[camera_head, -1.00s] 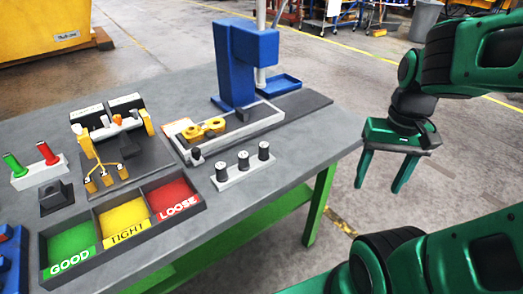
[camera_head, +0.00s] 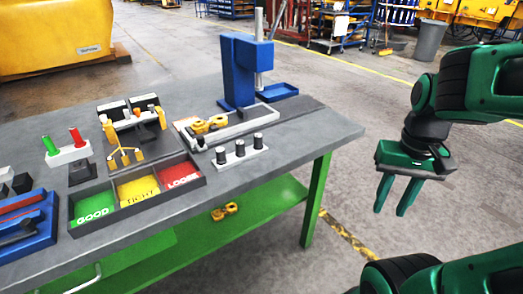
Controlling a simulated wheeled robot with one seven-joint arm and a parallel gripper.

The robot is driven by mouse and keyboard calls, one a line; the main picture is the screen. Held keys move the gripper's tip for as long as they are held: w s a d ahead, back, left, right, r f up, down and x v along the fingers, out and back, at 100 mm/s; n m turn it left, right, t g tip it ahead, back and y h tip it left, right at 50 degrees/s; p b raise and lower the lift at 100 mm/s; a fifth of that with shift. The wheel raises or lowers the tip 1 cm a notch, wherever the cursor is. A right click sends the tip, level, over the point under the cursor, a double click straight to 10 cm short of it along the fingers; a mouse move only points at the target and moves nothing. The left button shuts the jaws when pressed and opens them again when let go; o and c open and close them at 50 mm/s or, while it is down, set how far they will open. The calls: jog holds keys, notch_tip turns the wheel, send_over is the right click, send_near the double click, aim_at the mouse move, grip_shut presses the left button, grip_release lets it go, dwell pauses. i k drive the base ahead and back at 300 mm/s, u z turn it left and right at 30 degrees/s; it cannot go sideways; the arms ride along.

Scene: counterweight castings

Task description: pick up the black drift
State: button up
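A blue tray (camera_head: 45,229) sits on the grey table at the left edge of the view, partly cut off. A dark, black rod-like tool (camera_head: 18,238) lies in its front part; it may be the black drift, but its shape is too small to be sure. A red bar (camera_head: 22,203) lies behind it in the same tray. My gripper (camera_head: 395,204) hangs at the right, off the table's right end and far from the tray. Its two green fingers point down, apart, with nothing between them.
A sorting box (camera_head: 138,205) marked GOOD, TIGHT and LOOSE is beside the tray. Behind stand a yellow-armed fixture (camera_head: 122,150), a rack with black pegs (camera_head: 240,152) and a blue press (camera_head: 238,75). A yellow casting (camera_head: 224,211) lies on the green lower shelf (camera_head: 265,210).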

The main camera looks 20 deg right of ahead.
aim_at(257, 145)
jog(key=u, duration=0.6)
jog(key=i, duration=0.5)
jog(key=u, duration=0.4)
